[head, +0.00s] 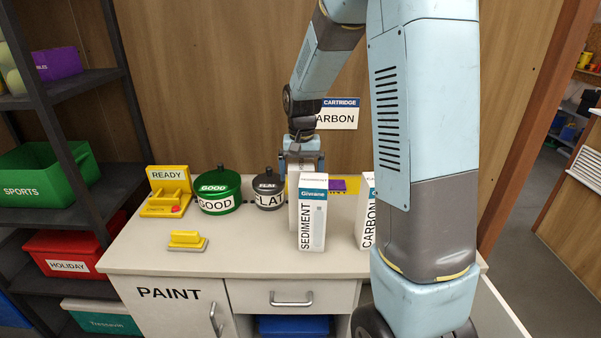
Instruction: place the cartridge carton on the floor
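A white carton marked SEDIMENT (312,222), with a teal band, stands upright on the counter (255,250) in the head view. A second white carton, marked CARBON (368,222), stands to its right, partly hidden by my arm. My gripper (303,168) points down just behind the SEDIMENT carton. Its fingertips are hidden, so I cannot tell whether it is open or shut. A pale upright piece (293,205) shows at the SEDIMENT carton's left edge below my gripper; I cannot tell what it is. The sign behind reads CARTRIDGE (341,104), with CARBON partly covered.
A green GOOD pot (217,192), a dark pot marked FLAT (268,191), a yellow READY stand (168,190) and a yellow block (186,240) occupy the counter's left. A shelf rack (70,150) stands at left. Grey floor (562,225) shows at right.

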